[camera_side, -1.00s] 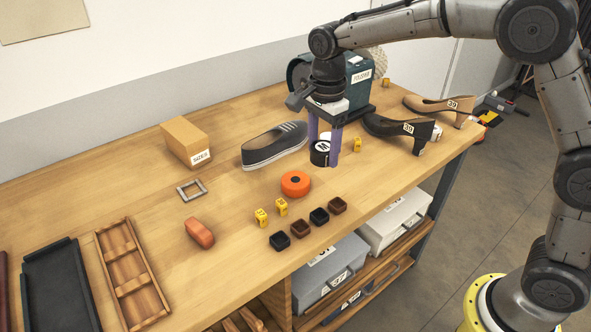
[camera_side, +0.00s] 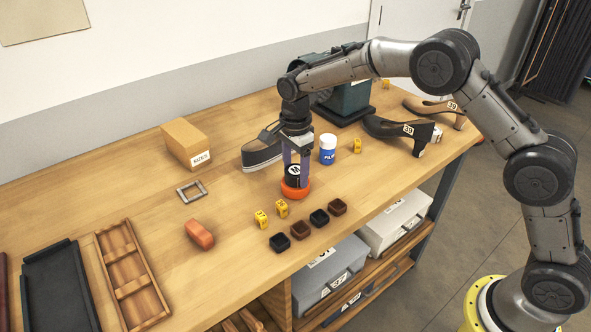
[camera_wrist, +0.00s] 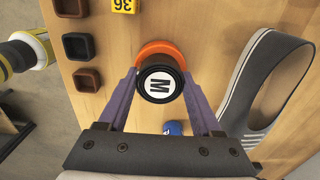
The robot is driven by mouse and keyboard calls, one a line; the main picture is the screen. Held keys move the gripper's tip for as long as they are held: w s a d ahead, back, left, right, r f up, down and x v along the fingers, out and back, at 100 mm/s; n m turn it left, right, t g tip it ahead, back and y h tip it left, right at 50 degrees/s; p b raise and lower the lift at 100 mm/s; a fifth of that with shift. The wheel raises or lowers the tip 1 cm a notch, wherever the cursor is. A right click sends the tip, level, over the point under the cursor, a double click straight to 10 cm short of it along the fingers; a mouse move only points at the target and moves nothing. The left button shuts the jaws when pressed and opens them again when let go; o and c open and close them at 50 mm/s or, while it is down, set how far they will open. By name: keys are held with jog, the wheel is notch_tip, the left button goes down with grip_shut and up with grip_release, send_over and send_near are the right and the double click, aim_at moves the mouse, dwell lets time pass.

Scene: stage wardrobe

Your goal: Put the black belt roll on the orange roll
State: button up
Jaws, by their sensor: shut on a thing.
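The black belt roll (camera_side: 292,172) has a white top label with an M. My gripper (camera_side: 295,168) is shut on it, one purple finger on each side. The orange roll (camera_side: 295,190) lies flat on the table directly under the black roll. The black roll is upright and looks to be on or just above it; I cannot tell whether they touch. In the wrist view the black roll (camera_wrist: 160,84) sits between the fingertips and covers much of the orange roll (camera_wrist: 158,48), whose rim shows at the far side.
A grey shoe (camera_side: 262,152) stands close behind my gripper, and a blue and white jar (camera_side: 327,149) to its right. Yellow numbered blocks (camera_side: 281,207) and small dark and brown trays (camera_side: 319,217) lie in front.

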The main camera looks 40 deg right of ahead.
aim_at(295, 170)
jog(key=o, duration=1.4)
jog(key=shift+f, duration=0.15)
jog(key=shift+o, duration=0.2)
notch_tip(295, 170, up, 12)
jog(key=s+d+r+n+t, duration=0.1)
jog(key=s+d+r+n, duration=0.25)
jog(key=s+r, duration=0.3)
jog(key=s+d+r+n+t, duration=0.25)
jog(key=s+r+n, duration=0.2)
jog(key=s, duration=0.55)
jog(key=s+d+f+n+t, duration=0.1)
jog(key=s+d+f+n, duration=0.1)
jog(key=s+n, duration=0.3)
jog(key=s+d+f+n+t, duration=0.1)
jog(key=s+f+n, duration=0.3)
jog(key=s, duration=1)
jog(key=shift+d+n, duration=0.5)
